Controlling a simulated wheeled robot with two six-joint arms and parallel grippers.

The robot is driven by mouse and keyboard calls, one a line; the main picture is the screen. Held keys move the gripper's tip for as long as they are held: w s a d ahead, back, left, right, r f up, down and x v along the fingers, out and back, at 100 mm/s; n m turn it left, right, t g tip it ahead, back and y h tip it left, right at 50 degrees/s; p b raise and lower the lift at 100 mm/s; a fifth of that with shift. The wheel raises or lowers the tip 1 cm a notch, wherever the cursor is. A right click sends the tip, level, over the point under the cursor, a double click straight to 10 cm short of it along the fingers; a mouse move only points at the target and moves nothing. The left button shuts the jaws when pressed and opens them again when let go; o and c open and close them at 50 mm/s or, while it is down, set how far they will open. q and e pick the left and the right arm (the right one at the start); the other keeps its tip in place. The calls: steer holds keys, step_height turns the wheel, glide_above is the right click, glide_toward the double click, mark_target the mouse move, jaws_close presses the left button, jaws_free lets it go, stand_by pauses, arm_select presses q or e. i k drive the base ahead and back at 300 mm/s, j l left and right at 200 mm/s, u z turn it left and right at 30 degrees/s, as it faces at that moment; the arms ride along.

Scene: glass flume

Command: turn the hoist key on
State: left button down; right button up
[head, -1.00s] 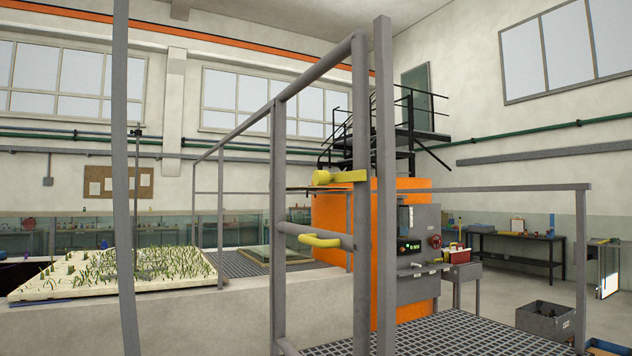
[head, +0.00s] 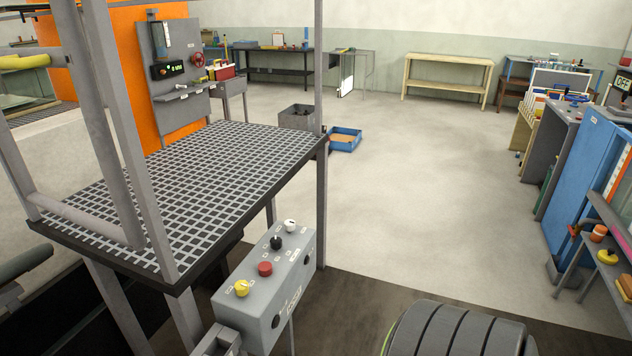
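I cannot pick out a hoist key for certain. A grey control box (head: 268,300) stands close in front, at the corner of the raised grating. Its sloped top carries a yellow knob (head: 242,288), a red button (head: 265,268), a black knob (head: 276,242) and a white knob (head: 290,226). Its small labels are too small to read. A grey upright panel (head: 178,110) with a lit green display and a red handwheel (head: 198,59) stands farther back by the orange column.
The grating platform (head: 190,185) with grey posts and rails fills the left. A blue tray (head: 345,140) and a grey crate (head: 297,117) lie on the floor beyond it. A blue cabinet (head: 580,175) and cluttered shelves stand at the right. The middle floor (head: 420,180) is clear.

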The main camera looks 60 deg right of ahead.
mark_target(241, 287)
steer(key=z, duration=1.45)
